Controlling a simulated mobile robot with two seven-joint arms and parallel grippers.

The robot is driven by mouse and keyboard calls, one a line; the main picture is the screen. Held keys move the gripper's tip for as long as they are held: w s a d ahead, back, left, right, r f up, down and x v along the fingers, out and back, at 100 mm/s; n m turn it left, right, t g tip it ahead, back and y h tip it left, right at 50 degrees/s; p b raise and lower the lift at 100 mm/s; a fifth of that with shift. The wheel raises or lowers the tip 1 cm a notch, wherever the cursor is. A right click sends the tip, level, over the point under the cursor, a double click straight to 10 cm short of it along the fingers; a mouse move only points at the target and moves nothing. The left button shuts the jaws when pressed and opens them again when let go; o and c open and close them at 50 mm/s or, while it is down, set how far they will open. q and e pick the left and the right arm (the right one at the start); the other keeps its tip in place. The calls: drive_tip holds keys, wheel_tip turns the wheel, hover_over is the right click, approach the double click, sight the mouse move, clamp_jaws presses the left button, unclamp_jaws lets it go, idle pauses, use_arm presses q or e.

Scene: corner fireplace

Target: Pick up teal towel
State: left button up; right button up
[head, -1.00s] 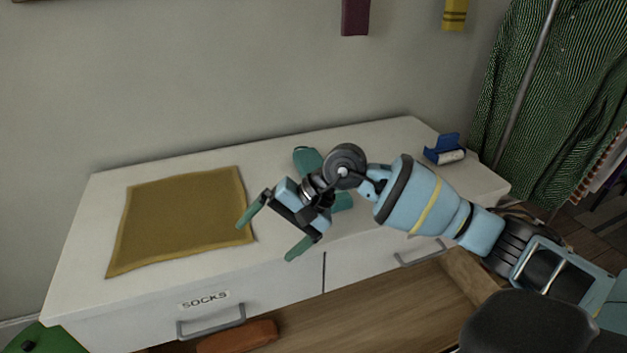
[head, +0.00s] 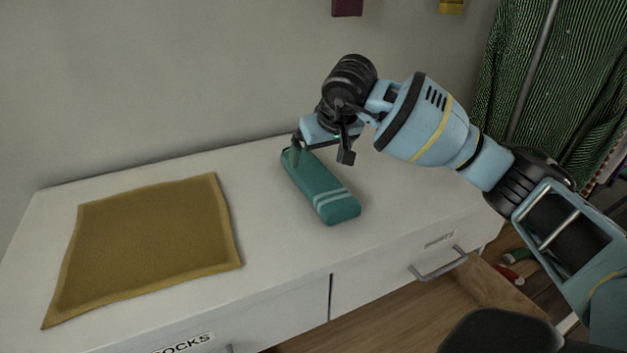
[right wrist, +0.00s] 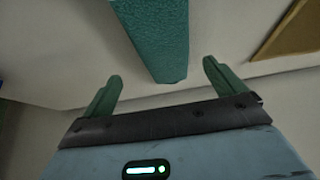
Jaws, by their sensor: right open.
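The teal towel (head: 318,186) is a long folded bundle with two pale stripes near its front end. It lies on the white dresser top (head: 405,205). My right gripper (head: 313,150) is over the towel's back end, pointing down. In the right wrist view my right gripper (right wrist: 162,72) is open, and the plain end of the towel (right wrist: 158,35) shows in line with the gap between its fingers. I cannot tell the remaining height, and nothing is held. My left gripper is not in view.
A mustard cloth (head: 150,245) lies flat on the dresser left of the towel. The wall (head: 150,80) stands close behind the gripper. An open drawer (head: 400,315) juts out below the front edge. A striped green garment (head: 535,90) hangs at the right.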

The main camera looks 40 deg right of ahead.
sight(311, 169)
drive_tip(key=shift+a+b+x, duration=0.2)
drive_tip(key=shift+b+x, duration=0.1)
drive_tip(key=shift+x, duration=1.4)
drive_tip(key=shift+a+b+x, duration=0.2)
drive_tip(key=shift+b+x, duration=0.05)
drive_tip(key=shift+x, duration=1.45)
drive_tip(key=shift+s, duration=0.1)
drive_tip(key=shift+c, duration=0.3)
drive_tip(key=c, duration=1.1)
